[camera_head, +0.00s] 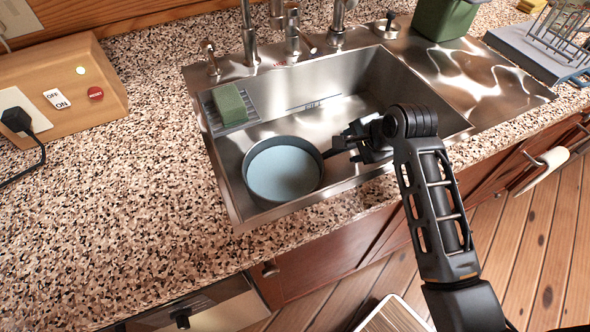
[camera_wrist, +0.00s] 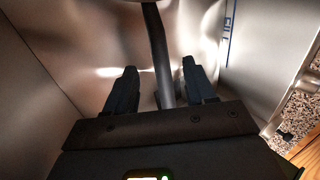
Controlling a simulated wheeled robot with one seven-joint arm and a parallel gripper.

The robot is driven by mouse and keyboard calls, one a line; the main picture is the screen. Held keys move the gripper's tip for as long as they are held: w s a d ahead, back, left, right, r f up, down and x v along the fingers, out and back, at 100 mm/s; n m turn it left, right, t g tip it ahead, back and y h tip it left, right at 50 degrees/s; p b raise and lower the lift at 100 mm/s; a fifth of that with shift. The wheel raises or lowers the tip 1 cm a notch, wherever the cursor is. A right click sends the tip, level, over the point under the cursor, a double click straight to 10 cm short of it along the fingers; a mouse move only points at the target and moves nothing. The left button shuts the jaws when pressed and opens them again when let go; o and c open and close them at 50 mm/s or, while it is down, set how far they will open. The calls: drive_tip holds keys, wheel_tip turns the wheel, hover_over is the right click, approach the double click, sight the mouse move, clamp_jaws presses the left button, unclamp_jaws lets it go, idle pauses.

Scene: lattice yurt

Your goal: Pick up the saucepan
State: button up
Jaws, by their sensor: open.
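The saucepan (camera_head: 283,171) sits in the left part of the steel sink, dark outside with a pale blue-grey inside. Its dark handle points right toward my gripper (camera_head: 352,144). In the wrist view the handle (camera_wrist: 158,50) runs down between the two open fingers of my gripper (camera_wrist: 157,85), with a gap showing on each side. The pan's bowl is out of the wrist view. In the head view my wrist and fingers hide the end of the handle.
The sink (camera_head: 390,75) has steep walls around the pan and my gripper. A green sponge (camera_head: 229,105) lies on a rack at the sink's left. Taps (camera_head: 248,35) stand along the back. A green container (camera_head: 444,18) is at the back right.

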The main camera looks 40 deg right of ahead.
drive_tip(key=x, duration=0.5)
drive_tip(key=shift+a+p, duration=0.1)
drive_tip(key=shift+p, duration=0.2)
clamp_jaws()
idle(0.4)
